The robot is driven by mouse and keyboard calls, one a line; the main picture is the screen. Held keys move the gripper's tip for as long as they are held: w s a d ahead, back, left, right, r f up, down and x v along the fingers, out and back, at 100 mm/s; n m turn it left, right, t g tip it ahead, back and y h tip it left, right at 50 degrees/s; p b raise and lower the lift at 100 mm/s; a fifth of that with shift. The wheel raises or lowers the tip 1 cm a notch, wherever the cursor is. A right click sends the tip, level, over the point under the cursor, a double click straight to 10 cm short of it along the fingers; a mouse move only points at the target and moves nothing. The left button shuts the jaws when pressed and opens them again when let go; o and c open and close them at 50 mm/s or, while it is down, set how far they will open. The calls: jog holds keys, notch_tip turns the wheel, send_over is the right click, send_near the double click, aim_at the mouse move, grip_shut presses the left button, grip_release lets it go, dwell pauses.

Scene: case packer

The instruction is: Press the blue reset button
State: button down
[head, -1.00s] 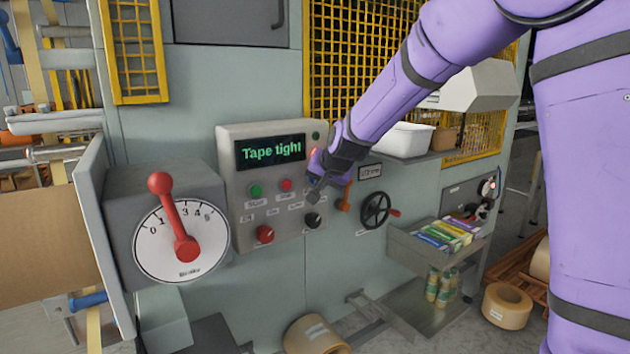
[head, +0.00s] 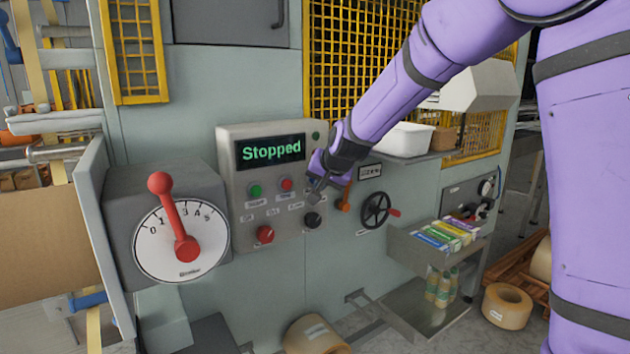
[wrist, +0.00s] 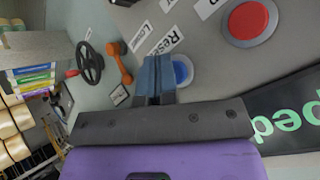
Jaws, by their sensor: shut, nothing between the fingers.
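The blue reset button (wrist: 182,69) shows in the wrist view right beside my fingers, partly covered by them, by a label reading "Reset". In the head view it is hidden behind my gripper (head: 316,193). My gripper is shut and empty, its blue-grey fingertips (wrist: 155,62) close to the panel face at the button's edge. Whether they touch the button I cannot tell. The control panel (head: 231,170) has a display (head: 270,152) reading "Stopped".
A red button (head: 287,184) and a green button (head: 255,190) sit left of my gripper. Below are a red knob (head: 265,234) and a black knob (head: 312,220). An orange handle (head: 345,198) and handwheel (head: 376,209) are at right; a red-levered dial (head: 181,240) stands at left.

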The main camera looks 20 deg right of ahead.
jog(key=shift+s+d, duration=0.15)
jog(key=shift+s, duration=0.3)
jog(key=s, duration=0.1)
jog(key=s+d, duration=0.1)
jog(key=s, duration=0.2)
jog(key=shift+s+d, duration=0.25)
jog(key=shift+s, duration=0.15)
dwell(0.6)
jog(key=s+d+r+n+g, duration=0.1)
jog(key=s+d+r, duration=0.1)
jog(key=s, duration=0.9)
jog(key=s+d+r+n+g+h, duration=0.1)
jog(key=s+d+r+n, duration=0.1)
jog(key=s, duration=1)
jog(key=s+d+r+n+g, duration=0.1)
jog(key=s+d+r+n, duration=0.1)
jog(key=s, duration=1)
jog(key=shift+s+d+h, duration=0.15)
jog(key=shift+d+h, duration=0.25)
